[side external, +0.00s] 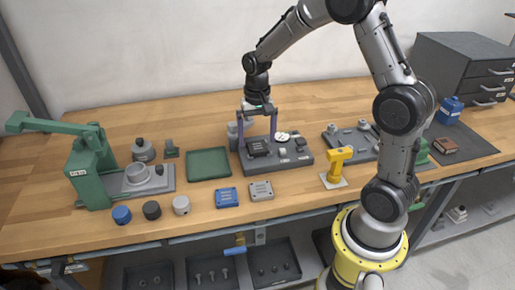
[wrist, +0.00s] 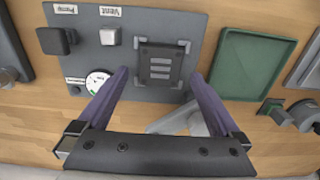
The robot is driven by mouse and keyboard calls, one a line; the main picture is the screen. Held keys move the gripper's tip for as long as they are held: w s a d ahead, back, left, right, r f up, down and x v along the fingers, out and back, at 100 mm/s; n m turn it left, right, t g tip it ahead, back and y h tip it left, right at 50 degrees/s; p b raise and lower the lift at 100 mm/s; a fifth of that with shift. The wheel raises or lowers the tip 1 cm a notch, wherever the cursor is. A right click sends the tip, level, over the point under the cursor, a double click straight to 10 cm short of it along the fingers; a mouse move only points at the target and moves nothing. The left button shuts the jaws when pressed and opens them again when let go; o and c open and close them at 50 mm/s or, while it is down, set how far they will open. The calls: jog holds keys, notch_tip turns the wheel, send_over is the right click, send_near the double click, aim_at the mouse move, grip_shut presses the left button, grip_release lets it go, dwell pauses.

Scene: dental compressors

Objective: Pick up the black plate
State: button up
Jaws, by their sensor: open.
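The black plate (wrist: 161,65) lies on a grey board (wrist: 205,25) in the wrist view, with lighter corner pieces around it and several pale slots across its middle. In the side external view the black plate (side external: 258,148) is on the left part of the board (side external: 294,163). My gripper (side external: 258,139) is over the plate with its two purple fingers spread wide. In the wrist view my gripper (wrist: 160,75) has one finger on each side of the plate, with nothing held between them. Their exact height above the board is hard to tell.
The board also carries a round dial (wrist: 97,82) and blocks labelled Pump and Vent. A green tray (side external: 208,163) lies left of it. A blue plate (side external: 227,197) and a grey plate (side external: 261,190) lie in front. A yellow tool (side external: 337,167) stands right.

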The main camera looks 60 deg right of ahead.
jog(key=shift+f, duration=0.95)
jog(key=c, duration=1.4)
jog(key=shift+c, duration=0.4)
jog(key=shift+r, duration=0.2)
